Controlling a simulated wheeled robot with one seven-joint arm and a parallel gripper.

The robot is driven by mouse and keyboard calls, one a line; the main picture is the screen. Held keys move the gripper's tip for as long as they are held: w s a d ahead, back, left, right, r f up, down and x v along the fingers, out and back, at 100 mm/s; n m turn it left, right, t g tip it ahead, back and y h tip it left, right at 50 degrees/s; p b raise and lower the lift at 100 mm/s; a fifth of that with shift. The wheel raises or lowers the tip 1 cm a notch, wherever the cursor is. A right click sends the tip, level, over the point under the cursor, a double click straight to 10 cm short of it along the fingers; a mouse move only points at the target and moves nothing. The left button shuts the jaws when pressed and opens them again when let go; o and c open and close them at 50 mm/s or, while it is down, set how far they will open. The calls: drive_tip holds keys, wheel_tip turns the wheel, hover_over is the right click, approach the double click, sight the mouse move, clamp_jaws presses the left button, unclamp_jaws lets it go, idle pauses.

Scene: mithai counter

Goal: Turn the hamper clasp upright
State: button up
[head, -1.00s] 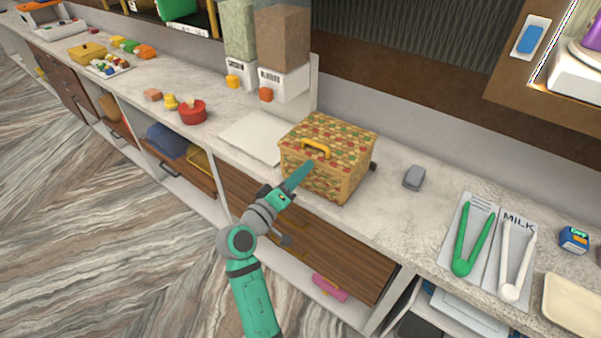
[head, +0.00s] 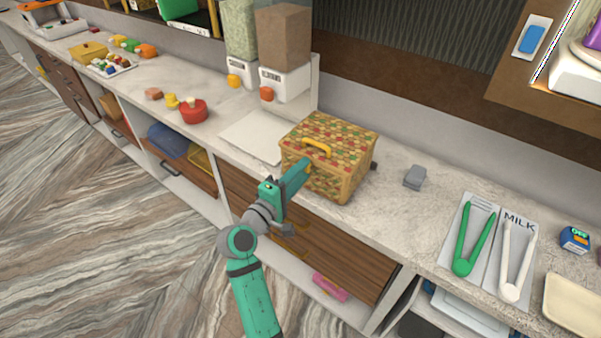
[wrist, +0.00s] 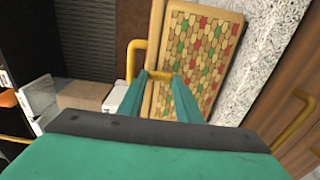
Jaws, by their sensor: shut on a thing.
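The hamper (head: 345,170) is a woven box with a red, green and tan pattern, standing on the counter. A yellow handle (head: 316,147) arches over its lid. My gripper (head: 304,166) is at the hamper's upper front, below the handle. In the wrist view my fingers (wrist: 161,77) are shut on the small yellow clasp (wrist: 160,75) at the hamper's face (wrist: 205,60). The fingers hide much of the clasp, and I cannot tell its exact tilt. The handle also shows in the wrist view (wrist: 132,58), beside the fingers.
A pale board (head: 253,136) lies left of the hamper, with two dispensers (head: 284,80) behind it. A grey block (head: 415,177) lies to the right. Green tongs (head: 472,240) and white tongs (head: 514,262) lie further right. A wooden drawer front (head: 330,250) is below the counter.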

idle(0.4)
drive_tip(key=o, duration=1)
drive_tip(key=shift+o, duration=0.2)
drive_tip(key=shift+a, duration=0.1)
drive_tip(key=v, duration=1)
drive_tip(key=shift+s, duration=0.35)
drive_tip(key=shift+a, duration=0.1)
drive_tip(key=shift+f, duration=0.1)
